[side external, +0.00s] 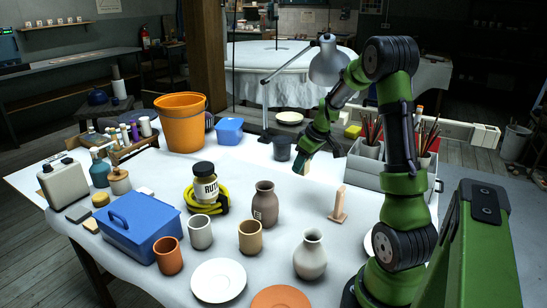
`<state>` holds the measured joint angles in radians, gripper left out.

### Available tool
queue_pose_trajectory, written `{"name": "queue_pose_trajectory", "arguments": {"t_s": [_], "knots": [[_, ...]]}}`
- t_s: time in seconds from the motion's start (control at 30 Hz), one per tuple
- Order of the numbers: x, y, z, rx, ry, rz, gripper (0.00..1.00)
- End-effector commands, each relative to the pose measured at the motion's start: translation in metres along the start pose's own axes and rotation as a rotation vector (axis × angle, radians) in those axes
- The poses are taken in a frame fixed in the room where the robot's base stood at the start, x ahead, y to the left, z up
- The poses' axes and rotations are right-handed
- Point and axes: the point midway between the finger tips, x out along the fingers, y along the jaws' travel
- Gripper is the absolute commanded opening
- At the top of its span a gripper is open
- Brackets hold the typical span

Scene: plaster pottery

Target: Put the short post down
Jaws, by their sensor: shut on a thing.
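My gripper (301,163) is near the middle of the view, above the back half of the white-covered table. A pinkish wooden post (340,200) stands upright on a flat base on the table, right of and nearer than my gripper.
A dark brown vase (265,204) and a yellow-wrapped jar (206,186) stand left of my gripper. A dark cup (282,149) is close behind it. A grey vase (310,256) stands in front. A grey tray of brushes (386,168) is at right. Bare cloth (300,205) lies between.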

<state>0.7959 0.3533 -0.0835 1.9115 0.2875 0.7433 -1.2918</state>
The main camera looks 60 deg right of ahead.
Motion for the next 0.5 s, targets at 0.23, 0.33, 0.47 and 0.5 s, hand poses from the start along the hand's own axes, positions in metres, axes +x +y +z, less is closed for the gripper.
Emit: {"name": "queue_pose_trajectory", "arguments": {"t_s": [0.23,0.33,0.47,0.5], "knots": [[0.001,-0.002,0.002,-0.106,0.01,-0.058,0.09],[0.019,-0.003,0.01,-0.114,0.007,-0.061,0.09],[0.04,-0.003,0.018,-0.113,0.008,-0.06,0.09],[0.044,-0.003,0.019,-0.113,0.009,-0.058,0.09]]}}
